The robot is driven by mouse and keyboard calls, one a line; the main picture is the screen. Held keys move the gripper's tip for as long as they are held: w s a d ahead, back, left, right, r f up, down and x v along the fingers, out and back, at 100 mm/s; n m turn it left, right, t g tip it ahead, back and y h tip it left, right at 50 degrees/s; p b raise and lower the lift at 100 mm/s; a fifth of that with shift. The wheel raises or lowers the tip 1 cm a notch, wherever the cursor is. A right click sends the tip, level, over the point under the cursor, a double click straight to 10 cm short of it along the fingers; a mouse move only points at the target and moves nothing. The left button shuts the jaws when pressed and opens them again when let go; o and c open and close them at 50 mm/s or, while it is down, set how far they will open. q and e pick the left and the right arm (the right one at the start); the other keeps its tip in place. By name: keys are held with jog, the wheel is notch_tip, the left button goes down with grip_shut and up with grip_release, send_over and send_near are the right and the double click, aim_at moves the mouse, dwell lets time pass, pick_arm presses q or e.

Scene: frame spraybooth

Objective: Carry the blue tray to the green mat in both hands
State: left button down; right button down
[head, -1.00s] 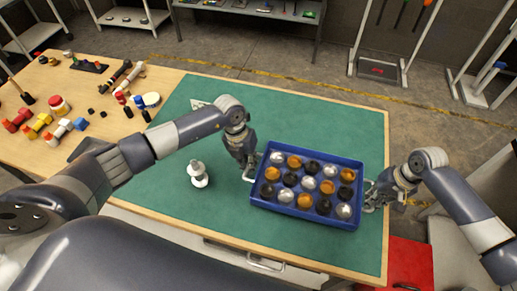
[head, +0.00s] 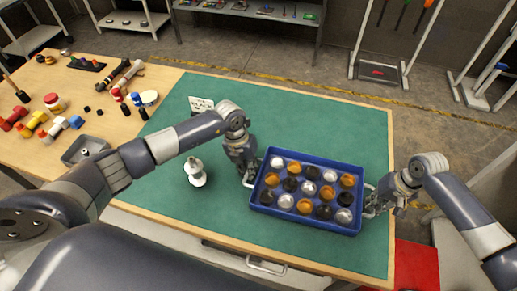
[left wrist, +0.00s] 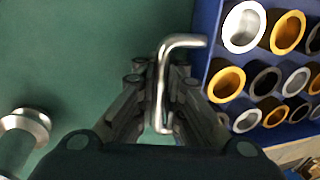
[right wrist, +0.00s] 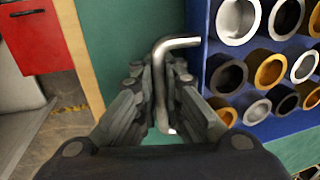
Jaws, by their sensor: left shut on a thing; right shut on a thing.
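The blue tray (head: 310,221) is at the right part of the green mat (head: 300,112) and carries several silver, orange and black cups in rows. From the head view I cannot tell whether it rests on the mat or hangs just above it. My left gripper (head: 250,181) is shut on the tray's left handle, a bent metal bar that shows in the left wrist view (left wrist: 161,85). My right gripper (head: 371,205) is shut on the right handle, which shows in the right wrist view (right wrist: 160,85). The tray looks about level.
A white and grey spool-like part (head: 196,173) stands on the mat left of the tray. A small white sign (head: 201,104) stands behind my left arm. A grey tray (head: 84,150) and several coloured parts lie on the wood at left. The mat's far middle is clear.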

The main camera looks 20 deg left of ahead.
pick_arm(q)
jog(key=c, duration=2)
grip_release()
jog(key=shift+a+f, duration=0.15)
jog(key=shift+a, duration=0.25)
pick_arm(e)
jog(key=c, duration=2)
grip_release()
jog(key=shift+d+f, duration=0.15)
jog(key=shift+d, duration=0.25)
pick_arm(q)
jog(key=o, duration=0.3)
pick_arm(e)
jog(key=o, duration=0.3)
pick_arm(q)
jog(key=shift+s+d, duration=0.15)
jog(key=shift+d, duration=0.05)
pick_arm(e)
jog(key=shift+s+a, duration=0.15)
jog(key=shift+a, duration=0.05)
